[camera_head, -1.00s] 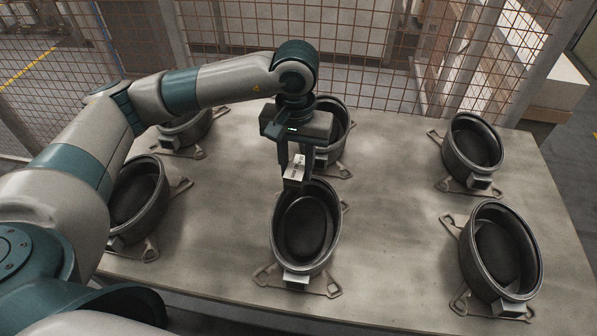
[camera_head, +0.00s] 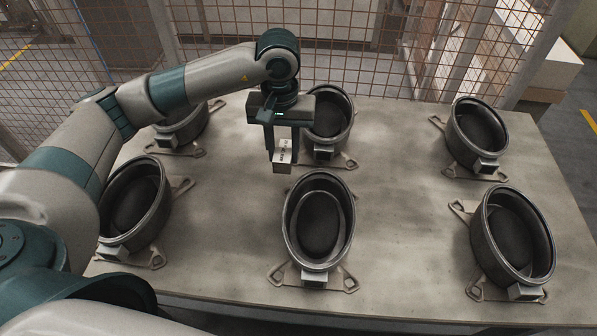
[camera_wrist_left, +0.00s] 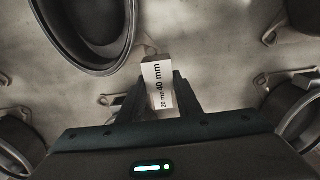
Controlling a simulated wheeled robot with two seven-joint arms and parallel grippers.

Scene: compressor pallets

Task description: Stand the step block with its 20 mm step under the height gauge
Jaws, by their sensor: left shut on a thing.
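The step block (camera_head: 282,158) is a small pale block with dark printed marks. My left gripper (camera_head: 282,152) is shut on it and holds it pointing down, over the table between the back middle and front middle compressor shells. In the left wrist view the block (camera_wrist_left: 158,80) sits between the fingertips of the left gripper (camera_wrist_left: 159,88), and its face reads "40 mm" and "20 mm". I cannot tell whether its lower end touches the table. No height gauge can be made out. My right gripper is not in view.
The table (camera_head: 400,200) carries several dark open compressor shells on flat brackets, such as the front middle one (camera_head: 292,240), the back middle one (camera_head: 345,132) and the front right one (camera_head: 485,240). Bare table lies between the middle and right shells. A wire mesh fence (camera_head: 350,60) stands behind.

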